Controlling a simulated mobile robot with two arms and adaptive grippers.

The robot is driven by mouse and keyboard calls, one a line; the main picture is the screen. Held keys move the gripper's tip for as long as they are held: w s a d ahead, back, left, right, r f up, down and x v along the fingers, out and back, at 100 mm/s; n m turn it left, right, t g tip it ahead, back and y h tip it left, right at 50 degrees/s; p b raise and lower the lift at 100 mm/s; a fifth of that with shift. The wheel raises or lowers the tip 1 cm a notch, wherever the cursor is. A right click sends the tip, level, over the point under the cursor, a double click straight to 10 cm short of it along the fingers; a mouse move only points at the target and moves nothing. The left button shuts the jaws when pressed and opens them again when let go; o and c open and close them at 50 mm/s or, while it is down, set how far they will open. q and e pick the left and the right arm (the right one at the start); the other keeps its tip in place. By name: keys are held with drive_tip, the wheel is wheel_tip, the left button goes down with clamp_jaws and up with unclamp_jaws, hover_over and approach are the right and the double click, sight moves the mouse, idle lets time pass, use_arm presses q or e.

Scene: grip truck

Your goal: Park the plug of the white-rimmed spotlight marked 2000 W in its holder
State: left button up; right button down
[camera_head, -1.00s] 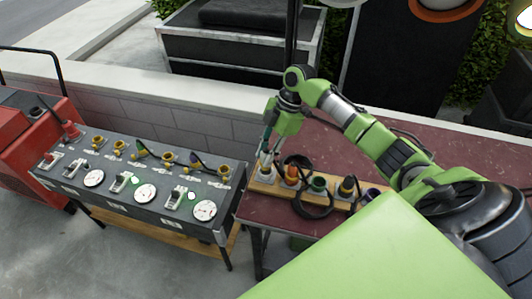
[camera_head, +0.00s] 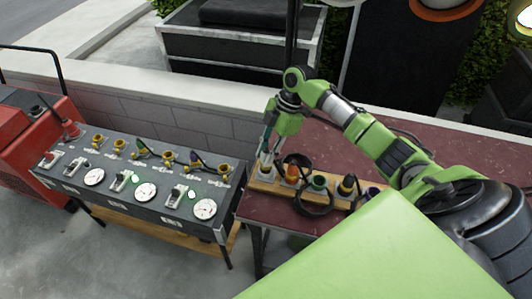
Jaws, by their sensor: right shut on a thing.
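My right gripper (camera_head: 265,157) reaches down from the upper right to the left end of a wooden holder board (camera_head: 258,187) on the dark red table. It is shut on a plug, mostly hidden by the fingers, right at a whitish holder (camera_head: 265,171). I cannot tell whether the plug is seated in it. Orange (camera_head: 292,173), green (camera_head: 319,182) and yellow-black (camera_head: 347,186) pieces stand along the board, with black cable loops around them. A white-rimmed spotlight (camera_head: 342,2) is cut off at the top edge; no 2000 W mark is readable. My left gripper is out of view.
A grey power panel (camera_head: 128,205) with yellow sockets, switches and round gauges stands left of the red table (camera_head: 450,150). A red machine (camera_head: 30,135) is at far left. An orange-rimmed spotlight (camera_head: 445,5) is at top right. A low wall runs behind.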

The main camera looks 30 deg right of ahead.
drive_tip(key=shift+f+b, duration=0.65)
drive_tip(key=shift+f, duration=0.8)
drive_tip(key=c, duration=1.7)
unclamp_jaws()
drive_tip(key=o, duration=0.3)
drive_tip(key=shift+o, duration=0.2)
drive_tip(key=shift+r, duration=0.15)
drive_tip(key=shift+r+p, duration=2.3)
drive_tip(key=shift+r, duration=0.1)
drive_tip(key=shift+f, duration=0.1)
